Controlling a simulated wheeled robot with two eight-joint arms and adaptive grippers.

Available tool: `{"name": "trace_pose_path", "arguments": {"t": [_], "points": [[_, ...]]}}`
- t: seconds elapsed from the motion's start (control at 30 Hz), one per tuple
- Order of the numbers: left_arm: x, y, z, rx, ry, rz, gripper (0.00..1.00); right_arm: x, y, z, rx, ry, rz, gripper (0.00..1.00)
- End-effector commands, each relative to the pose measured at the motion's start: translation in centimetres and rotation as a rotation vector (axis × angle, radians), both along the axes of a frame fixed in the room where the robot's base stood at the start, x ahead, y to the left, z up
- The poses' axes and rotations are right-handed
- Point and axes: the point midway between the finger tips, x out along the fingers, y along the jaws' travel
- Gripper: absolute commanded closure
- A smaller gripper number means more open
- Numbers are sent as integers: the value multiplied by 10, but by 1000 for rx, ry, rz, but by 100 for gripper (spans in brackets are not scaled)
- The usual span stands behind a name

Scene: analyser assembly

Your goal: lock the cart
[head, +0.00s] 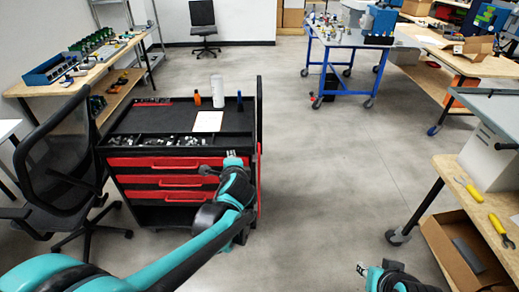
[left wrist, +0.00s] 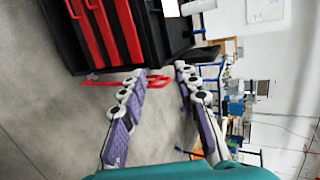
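The cart (head: 180,140) is black with red drawers and stands left of centre in the head view. Its red drawer fronts (left wrist: 105,30) show at the top left of the left wrist view, turned sideways. A thin red bar-like part (left wrist: 155,82) shows beyond my left fingertips; I cannot tell whether it is a lock. My left gripper (head: 233,158) is in front of the cart's right front corner and hides part of the drawers. In the left wrist view its purple-padded fingers (left wrist: 161,70) are apart with nothing between them. My right gripper (head: 362,269) is at the bottom, away from the cart, its fingers unclear.
A white bottle (head: 217,91), an orange bottle (head: 197,98) and a paper (head: 208,121) are on the cart top. A black office chair (head: 60,170) stands close at its left. A workbench (head: 445,165) is at the right. The floor (head: 320,180) between is clear.

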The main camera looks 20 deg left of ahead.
Motion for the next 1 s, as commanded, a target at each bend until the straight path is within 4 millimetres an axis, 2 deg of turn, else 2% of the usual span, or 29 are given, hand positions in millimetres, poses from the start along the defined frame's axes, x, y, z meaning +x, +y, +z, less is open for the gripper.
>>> {"name": "trace_pose_path", "arguments": {"t": [0.03,0.2,0.4,0.53,0.7,0.87,1.0], "points": [[23,1,-4,118,7,-52,69,0,0,-1,0,0,0,69],[85,-3,-23,585,54,-230,69,0,0,-3,0,0,0,69],[137,-21,-67,1136,138,-402,69,0,0,-4,0,0,0,69],[154,-35,-98,1423,193,-476,69,0,0,-5,0,0,0,69],[161,-47,-122,1632,237,-525,69,0,0,-6,0,0,0,69],[170,-46,-128,1676,249,-533,69,0,0,-8,0,0,0,69],[191,-40,-128,1675,248,-532,69,0,0,-13,0,0,0,69]]}}
